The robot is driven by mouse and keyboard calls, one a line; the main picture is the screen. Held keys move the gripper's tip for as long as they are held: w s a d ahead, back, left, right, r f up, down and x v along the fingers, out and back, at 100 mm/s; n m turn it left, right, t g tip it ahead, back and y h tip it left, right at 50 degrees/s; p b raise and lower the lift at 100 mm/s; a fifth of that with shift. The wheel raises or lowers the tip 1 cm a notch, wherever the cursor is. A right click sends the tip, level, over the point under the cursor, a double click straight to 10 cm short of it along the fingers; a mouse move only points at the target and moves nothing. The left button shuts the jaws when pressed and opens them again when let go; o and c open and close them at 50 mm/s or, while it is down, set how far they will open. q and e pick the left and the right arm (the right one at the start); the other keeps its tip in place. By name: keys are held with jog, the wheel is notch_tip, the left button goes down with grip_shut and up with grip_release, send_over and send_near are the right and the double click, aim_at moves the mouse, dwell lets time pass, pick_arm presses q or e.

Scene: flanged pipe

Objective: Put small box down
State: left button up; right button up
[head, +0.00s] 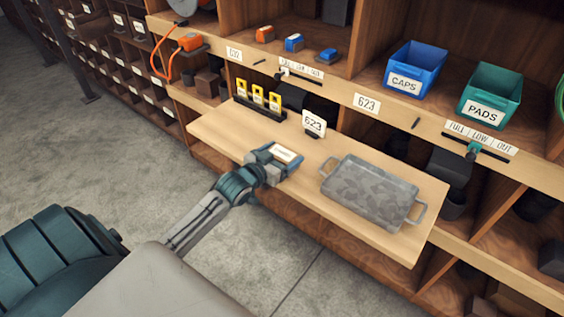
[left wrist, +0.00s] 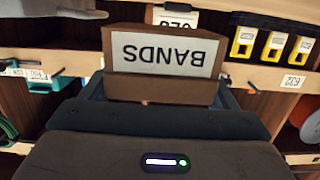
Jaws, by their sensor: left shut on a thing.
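The small box (left wrist: 165,62) is brown with a white label reading BANDS, upside down in the left wrist view. In the head view its pale label (head: 284,153) shows between the jaws. My left gripper (head: 275,160) is shut on the box, over the front part of the pull-out wooden board (head: 225,131). I cannot tell whether the box touches the board. The jaws hide part of its sides. My right gripper is in neither view.
A grey metal tray (head: 370,190) with handles lies on the board, right of the gripper. A 623 sign (head: 314,123) stands behind the box, and a rack of yellow tags (head: 258,97) stands back left. Blue (head: 413,70) and green (head: 490,95) bins sit on the shelf above. Bare board lies left of the gripper.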

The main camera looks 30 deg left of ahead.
pick_arm(q)
notch_tip(320, 180, down, 3)
jog(key=shift+f, duration=0.15)
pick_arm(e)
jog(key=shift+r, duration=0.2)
pick_arm(q)
jog(key=shift+f, duration=0.1)
jog(key=shift+f, duration=0.15)
jog(key=o, duration=1)
jog(key=shift+o, duration=0.5)
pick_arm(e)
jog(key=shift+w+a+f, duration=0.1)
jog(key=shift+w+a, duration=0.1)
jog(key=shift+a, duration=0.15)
